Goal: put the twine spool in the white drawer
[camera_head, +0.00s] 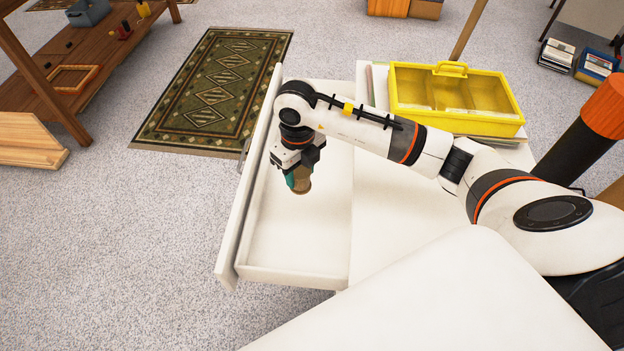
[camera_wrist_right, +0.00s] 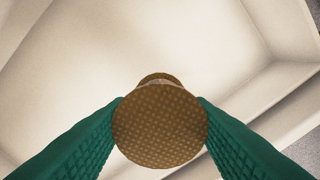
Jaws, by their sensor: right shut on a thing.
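The white drawer (camera_head: 285,232) is pulled open in the head view, and its inside looks empty. My right gripper (camera_head: 300,180) is over the drawer opening, pointing down, shut on the twine spool (camera_head: 302,187). In the right wrist view the spool (camera_wrist_right: 160,125) shows a round brown patterned end between the two green fingers. The pale drawer floor (camera_wrist_right: 150,40) lies beyond it. I cannot tell exactly how far the spool is above the floor. My left gripper is not in view.
A yellow compartment tray (camera_head: 455,100) stands on the white top behind my right arm. A patterned rug (camera_head: 215,90) lies on the floor beyond the drawer. A wooden bench (camera_head: 80,60) stands at the far left. The floor left of the drawer is clear.

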